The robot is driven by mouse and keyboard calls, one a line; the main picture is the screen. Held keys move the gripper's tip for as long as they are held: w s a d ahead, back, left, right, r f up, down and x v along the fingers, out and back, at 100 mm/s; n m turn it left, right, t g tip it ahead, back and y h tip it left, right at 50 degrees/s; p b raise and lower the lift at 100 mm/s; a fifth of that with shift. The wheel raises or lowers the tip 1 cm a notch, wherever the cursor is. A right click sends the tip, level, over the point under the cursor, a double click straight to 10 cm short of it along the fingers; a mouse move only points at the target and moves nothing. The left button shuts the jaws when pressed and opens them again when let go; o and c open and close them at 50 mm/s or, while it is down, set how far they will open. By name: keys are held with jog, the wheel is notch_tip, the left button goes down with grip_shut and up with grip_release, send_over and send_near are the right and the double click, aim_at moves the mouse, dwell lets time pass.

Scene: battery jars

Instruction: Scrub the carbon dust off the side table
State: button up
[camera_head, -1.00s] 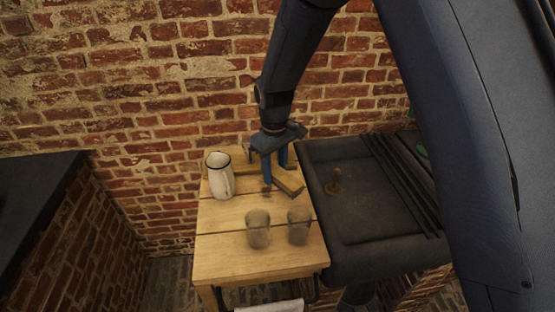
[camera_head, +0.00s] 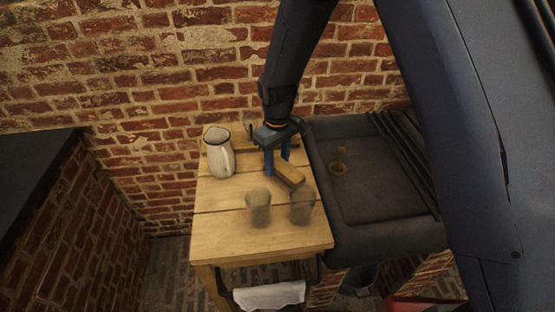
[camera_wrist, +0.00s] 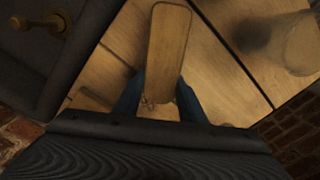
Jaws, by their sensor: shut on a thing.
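My gripper (camera_head: 278,166) is shut on a wooden-backed brush (camera_head: 290,175) above the side table (camera_head: 230,240), a pale plank top. In the wrist view the brush (camera_wrist: 170,45) extends out between the blue fingers (camera_wrist: 158,98). I cannot tell whether its underside touches the wood. Small brown specks (camera_wrist: 148,103) show near a finger in the wrist view.
A white enamel jug (camera_head: 217,155) stands at the table's back left. A dark sink (camera_head: 385,200) with a brass fitting (camera_head: 339,163) adjoins the table on the right. A brick wall (camera_head: 170,100) is behind. A white cloth (camera_head: 270,296) hangs at the front.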

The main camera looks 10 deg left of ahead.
jog(key=shift+f+b, duration=0.5)
jog(key=shift+f, duration=0.55)
dwell(0.7)
jog(key=shift+w, duration=0.15)
jog(key=shift+w+a+r+b, duration=0.1)
jog(key=shift+w+a+b, duration=0.2)
jog(key=shift+w, duration=0.5)
jog(key=shift+w+a+b, duration=0.15)
jog(key=shift+w+b, duration=0.15)
jog(key=shift+w, duration=0.5)
